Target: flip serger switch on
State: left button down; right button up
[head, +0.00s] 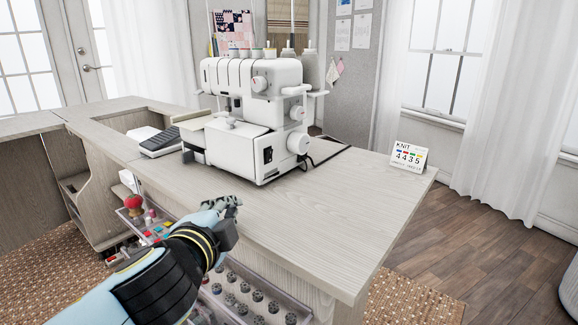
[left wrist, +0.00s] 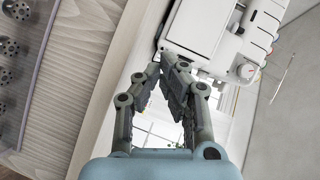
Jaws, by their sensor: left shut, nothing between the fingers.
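The white serger (head: 262,115) stands on the wooden cabinet top in the head view. Its dark power switch (head: 268,155) is on the lower part of the side that faces right, left of the round handwheel (head: 298,144). My left gripper (head: 236,201) is in front of the serger, near the cabinet's front edge and apart from the switch. In the left wrist view, the fingers of my left gripper (left wrist: 165,58) are shut with nothing between them, and part of the serger (left wrist: 205,28) shows beyond them. The switch cannot be made out there. My right gripper is not in view.
A knit card (head: 410,158) stands at the right of the cabinet top (head: 330,205). A foot pedal (head: 160,141) lies left of the serger. Open drawers with bobbins (head: 250,292) sit below the front edge. The top right of the serger is clear.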

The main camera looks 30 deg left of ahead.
aim_at(270, 156)
pick_arm(q)
jog(key=w+d+r+m+t+h, duration=0.1)
jog(key=m, duration=0.1)
jog(key=w+d+r+m+t+h, duration=0.1)
jog(key=w+d+m, duration=0.1)
jog(key=m, duration=0.1)
jog(key=w+d+m+t+h, duration=0.1)
jog(key=m, duration=0.1)
jog(key=shift+w+d+r+t, duration=0.15)
jog(key=shift+d+r+t, duration=0.05)
jog(key=shift+r+t, duration=0.2)
jog(key=shift+w+d+m+h, duration=0.2)
jog(key=shift+d+m+h, duration=0.25)
jog(key=shift+m, duration=0.25)
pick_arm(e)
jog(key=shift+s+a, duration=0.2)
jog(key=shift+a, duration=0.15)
